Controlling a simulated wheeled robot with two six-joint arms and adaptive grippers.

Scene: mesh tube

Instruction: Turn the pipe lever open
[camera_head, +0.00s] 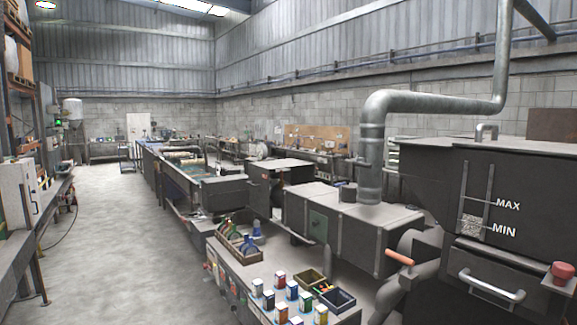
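A lever with an orange grip (400,257) shows at the lower right, beside thick grey pipes (421,272) that curve down along the dark machine. The grip slants slightly down to the right. How its inner end joins the pipe is too small to tell. Neither my left nor my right gripper is in view.
The dark machine (520,215) with MAX and MIN marks, a silver handle (492,287) and a red knob (563,271) fills the right. A bench (262,275) with small boxes and trays stands left of the lever. Open floor (125,250) lies further left.

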